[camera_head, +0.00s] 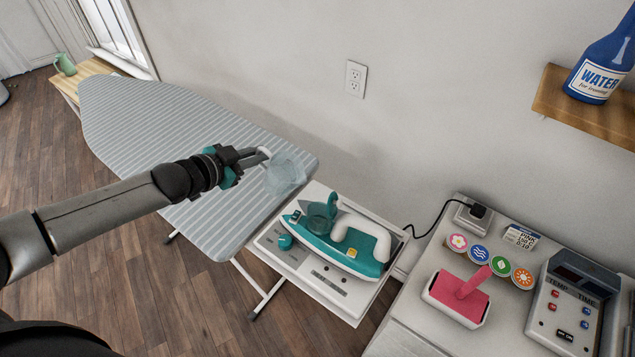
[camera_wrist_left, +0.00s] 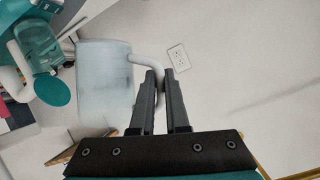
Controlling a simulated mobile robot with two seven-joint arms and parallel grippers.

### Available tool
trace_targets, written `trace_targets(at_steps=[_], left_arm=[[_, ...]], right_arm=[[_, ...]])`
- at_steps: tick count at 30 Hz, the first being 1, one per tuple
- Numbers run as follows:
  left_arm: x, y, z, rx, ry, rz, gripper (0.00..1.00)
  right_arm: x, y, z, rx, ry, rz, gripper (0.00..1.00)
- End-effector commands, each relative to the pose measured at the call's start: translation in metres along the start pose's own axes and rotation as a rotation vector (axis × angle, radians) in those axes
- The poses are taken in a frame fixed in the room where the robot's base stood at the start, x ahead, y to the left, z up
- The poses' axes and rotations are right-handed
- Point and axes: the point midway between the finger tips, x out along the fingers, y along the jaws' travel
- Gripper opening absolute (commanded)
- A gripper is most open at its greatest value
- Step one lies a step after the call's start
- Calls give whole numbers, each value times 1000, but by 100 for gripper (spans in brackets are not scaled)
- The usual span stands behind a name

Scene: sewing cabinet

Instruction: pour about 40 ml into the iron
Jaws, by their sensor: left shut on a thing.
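The iron (camera_head: 338,249), teal and white, stands on a white rest at the right end of the ironing board. A see-through teal part (camera_head: 319,217) sticks up at its left end. My left gripper (camera_head: 258,157) is shut on the white handle of a clear cup (camera_head: 285,175). It holds the cup above the board's right end, up and left of the iron. In the left wrist view the fingers (camera_wrist_left: 164,100) close on the cup's handle, and the cup (camera_wrist_left: 105,82) shows beside the iron's teal part (camera_wrist_left: 42,55). I cannot tell how much liquid is inside. My right gripper is out of view.
The striped ironing board (camera_head: 165,130) is bare. At right, a cabinet top holds a pink-handled block (camera_head: 460,296), several round badges (camera_head: 480,252) and a control box (camera_head: 567,308). A blue water bottle (camera_head: 603,65) stands on a wall shelf (camera_head: 590,113). The iron's cord runs to an outlet box (camera_head: 468,217).

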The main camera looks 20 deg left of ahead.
Motion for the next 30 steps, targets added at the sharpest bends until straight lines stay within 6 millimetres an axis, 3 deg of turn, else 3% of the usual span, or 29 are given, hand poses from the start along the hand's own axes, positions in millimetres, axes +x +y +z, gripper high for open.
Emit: trace_targets(at_steps=[1,6,30], left_arm=[[-4,2,-9,20,-2,-10,0],[-11,13,-31,148,-27,-68,0],[-13,18,-39,236,-46,-103,0]], right_arm=[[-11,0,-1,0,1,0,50],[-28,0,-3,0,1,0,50],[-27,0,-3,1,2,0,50]])
